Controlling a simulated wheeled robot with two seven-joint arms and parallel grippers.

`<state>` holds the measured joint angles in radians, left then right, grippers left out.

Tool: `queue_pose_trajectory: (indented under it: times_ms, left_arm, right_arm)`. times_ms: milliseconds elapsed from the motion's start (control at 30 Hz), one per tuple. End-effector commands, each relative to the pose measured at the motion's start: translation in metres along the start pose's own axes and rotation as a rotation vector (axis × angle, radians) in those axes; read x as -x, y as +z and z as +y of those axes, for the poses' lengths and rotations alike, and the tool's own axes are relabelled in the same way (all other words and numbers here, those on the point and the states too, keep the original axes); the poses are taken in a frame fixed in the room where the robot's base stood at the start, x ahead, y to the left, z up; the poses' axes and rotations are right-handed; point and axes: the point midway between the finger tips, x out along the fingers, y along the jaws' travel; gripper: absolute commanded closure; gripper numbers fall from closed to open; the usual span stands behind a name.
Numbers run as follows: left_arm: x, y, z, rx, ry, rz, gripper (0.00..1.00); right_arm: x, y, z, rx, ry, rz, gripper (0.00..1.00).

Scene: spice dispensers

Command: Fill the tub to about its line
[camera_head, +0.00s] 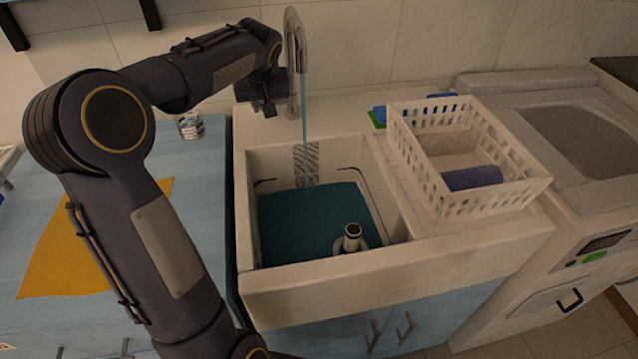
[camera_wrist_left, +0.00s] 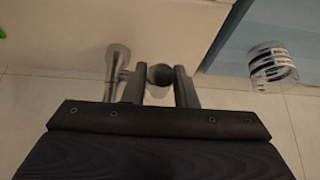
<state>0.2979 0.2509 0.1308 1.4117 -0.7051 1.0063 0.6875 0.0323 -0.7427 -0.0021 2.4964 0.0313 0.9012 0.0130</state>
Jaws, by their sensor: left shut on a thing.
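The tub (camera_head: 345,297) is a white sink basin with teal water (camera_head: 300,220) in it. A stream (camera_head: 306,130) runs from the curved metal tap (camera_head: 292,40) into the water. A dark line (camera_head: 372,190) is marked on the inner wall, and the water surface looks lower than it. My left gripper (camera_head: 268,106) is beside the tap's base. In the left wrist view, my left gripper (camera_wrist_left: 162,88) is shut on the round tap knob (camera_wrist_left: 160,74). My right gripper is out of view.
A white basket (camera_head: 500,205) with a dark blue roll stands on the right ledge. A striped cup (camera_head: 190,125) and an orange cloth (camera_head: 60,260) are on the blue counter at left. A washing machine (camera_head: 590,250) stands at right.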

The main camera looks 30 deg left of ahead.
Motion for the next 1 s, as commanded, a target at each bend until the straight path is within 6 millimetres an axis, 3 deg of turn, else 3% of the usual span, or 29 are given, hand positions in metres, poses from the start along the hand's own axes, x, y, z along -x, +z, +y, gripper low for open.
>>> queue_pose_trajectory:
  times_ms: [1000]
  left_arm:
    - [0.021, -0.024, 0.000, 0.001, 0.001, 0.006, 0.85]
  right_arm:
    - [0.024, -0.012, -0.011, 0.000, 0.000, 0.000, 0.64]
